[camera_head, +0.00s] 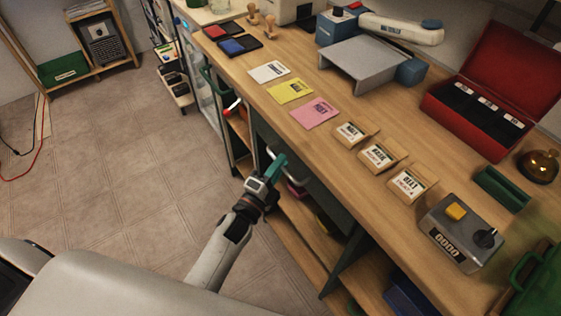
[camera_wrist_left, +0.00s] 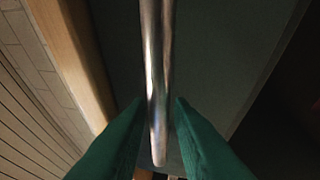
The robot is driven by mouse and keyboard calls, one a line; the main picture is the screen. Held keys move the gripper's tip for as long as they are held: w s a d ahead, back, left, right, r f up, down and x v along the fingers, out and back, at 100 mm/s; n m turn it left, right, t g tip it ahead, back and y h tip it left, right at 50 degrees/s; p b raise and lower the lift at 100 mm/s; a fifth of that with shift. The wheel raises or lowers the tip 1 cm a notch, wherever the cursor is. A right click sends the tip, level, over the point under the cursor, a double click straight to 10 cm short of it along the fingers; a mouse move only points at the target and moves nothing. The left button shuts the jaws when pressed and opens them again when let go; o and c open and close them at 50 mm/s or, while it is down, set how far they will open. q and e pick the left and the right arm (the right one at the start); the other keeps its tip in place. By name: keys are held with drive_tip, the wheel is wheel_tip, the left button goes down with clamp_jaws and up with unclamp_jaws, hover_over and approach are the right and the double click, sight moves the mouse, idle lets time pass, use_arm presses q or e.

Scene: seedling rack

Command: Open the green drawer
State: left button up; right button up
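The green drawer (camera_head: 314,188) is a dark green front under the wooden worktop's front edge, and it looks shut. Its dark green face (camera_wrist_left: 225,55) fills much of the left wrist view. A shiny metal bar handle (camera_wrist_left: 156,60) runs in front of that face. My left gripper (camera_head: 279,162) is at the drawer front, below the worktop edge. In the left wrist view its green fingers (camera_wrist_left: 160,104) stand on either side of the bar's end, with narrow gaps showing. The gripper hides part of the handle in the head view. My right gripper is not in view.
Shelves lie open under the drawer. The tiled floor (camera_head: 120,160) to the left is clear.

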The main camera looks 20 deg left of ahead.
use_arm(q)
drive_tip(key=shift+w+d+r, duration=0.1)
drive_tip(key=shift+w+d, duration=0.05)
drive_tip(key=shift+w, duration=0.25)
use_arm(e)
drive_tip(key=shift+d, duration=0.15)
use_arm(q)
drive_tip(key=shift+c, duration=0.3)
clamp_jaws()
